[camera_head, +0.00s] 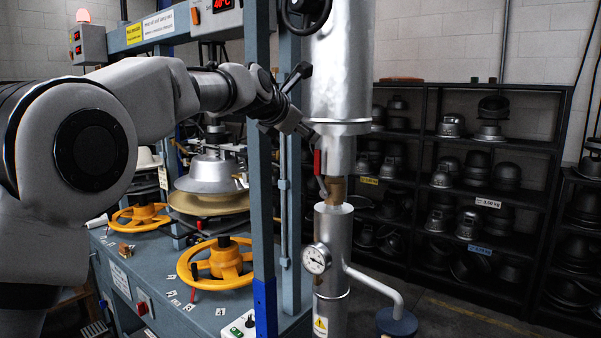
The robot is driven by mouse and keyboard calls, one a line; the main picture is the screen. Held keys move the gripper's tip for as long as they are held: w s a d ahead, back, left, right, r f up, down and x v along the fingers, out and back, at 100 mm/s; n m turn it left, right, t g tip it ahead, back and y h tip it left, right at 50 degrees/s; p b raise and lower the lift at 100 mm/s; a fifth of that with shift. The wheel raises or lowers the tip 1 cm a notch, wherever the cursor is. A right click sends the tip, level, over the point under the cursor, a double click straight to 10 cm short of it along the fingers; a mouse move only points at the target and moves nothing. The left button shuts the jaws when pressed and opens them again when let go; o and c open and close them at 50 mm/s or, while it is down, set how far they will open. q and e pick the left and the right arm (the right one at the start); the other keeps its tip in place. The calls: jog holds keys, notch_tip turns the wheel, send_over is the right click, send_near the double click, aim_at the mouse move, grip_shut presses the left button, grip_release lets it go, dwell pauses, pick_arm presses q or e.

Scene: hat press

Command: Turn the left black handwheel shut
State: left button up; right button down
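A black handwheel (305,12) shows at the top edge, in front of the silver insulated pipe; its upper part is cut off by the frame. It is the only black handwheel I see. My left gripper (306,102) reaches in from the left, below the wheel and beside the pipe. Its two dark fingers are spread apart with nothing visible between them. The gripper is apart from the wheel in the picture; the depth between them is hard to judge. My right gripper is not in view.
The silver pipe (340,75) has a red-handled valve lever (317,163) and a gauge (316,260) lower down. A blue-grey press frame post (260,185) stands left of it. Yellow handwheels (225,262) sit on the press. Shelves of hat moulds (470,180) stand behind right.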

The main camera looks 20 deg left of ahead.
pick_arm(q)
notch_tip(320, 180, down, 10)
jog(key=w+m+g, duration=0.1)
jog(key=shift+w+a+r+m+y, duration=0.2)
jog(key=shift+w+a+m+y, duration=0.1)
jog(key=shift+m, duration=0.1)
jog(key=shift+s, duration=0.1)
